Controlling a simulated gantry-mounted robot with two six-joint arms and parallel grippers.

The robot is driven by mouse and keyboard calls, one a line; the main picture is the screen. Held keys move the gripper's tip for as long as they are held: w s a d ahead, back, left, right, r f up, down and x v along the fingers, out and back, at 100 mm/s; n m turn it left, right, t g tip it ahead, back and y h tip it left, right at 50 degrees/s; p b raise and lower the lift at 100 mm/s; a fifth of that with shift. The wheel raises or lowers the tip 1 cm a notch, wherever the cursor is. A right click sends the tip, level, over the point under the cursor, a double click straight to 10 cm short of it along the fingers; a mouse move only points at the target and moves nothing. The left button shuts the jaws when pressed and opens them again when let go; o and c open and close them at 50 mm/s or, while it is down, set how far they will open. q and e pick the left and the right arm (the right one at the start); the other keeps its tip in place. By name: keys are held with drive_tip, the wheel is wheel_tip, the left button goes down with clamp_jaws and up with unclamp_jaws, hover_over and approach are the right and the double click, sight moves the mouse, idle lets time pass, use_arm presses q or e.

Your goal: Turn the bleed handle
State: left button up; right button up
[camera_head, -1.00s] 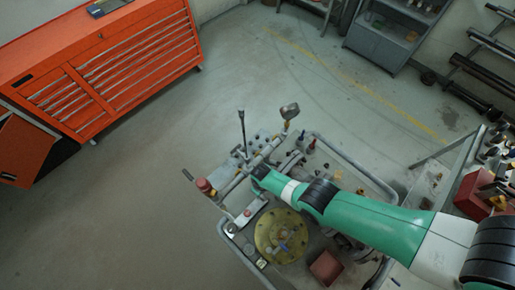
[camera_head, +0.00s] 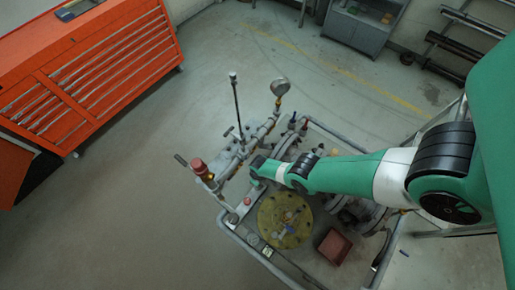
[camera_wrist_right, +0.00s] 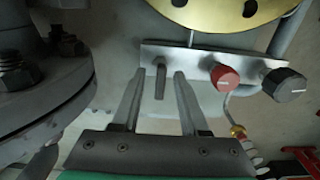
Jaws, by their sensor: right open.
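In the right wrist view, a small grey upright lever (camera_wrist_right: 160,82), which looks like the bleed handle, is on a metal plate (camera_wrist_right: 200,62). My right gripper (camera_wrist_right: 161,98) is open, with one finger on each side of the lever. Gaps show between the lever and both fingers; whether the fingers reach it in depth I cannot tell. In the head view my right arm comes in from the right and ends beside the pipework (camera_head: 240,157); its fingers and the lever cannot be made out there. My left gripper is in neither view.
A red knob (camera_wrist_right: 225,78) and a black knob (camera_wrist_right: 284,84) are right of the lever. A brass disc (camera_wrist_right: 215,10) is above, and a bolted flange (camera_wrist_right: 40,85) is close at left. The cart carries a gauge (camera_head: 280,87) and a yellow flange (camera_head: 285,220). Open floor lies left.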

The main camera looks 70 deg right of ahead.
clamp_jaws()
idle(0.7)
drive_tip(key=n, duration=0.3)
drive_tip(key=shift+f+n, duration=0.1)
drive_tip(key=shift+n, duration=0.3)
drive_tip(key=n, duration=0.4)
drive_tip(key=shift+n+b, duration=0.3)
drive_tip(key=shift+b, duration=0.05)
drive_tip(key=n, duration=0.4)
drive_tip(key=shift+n, duration=2.1)
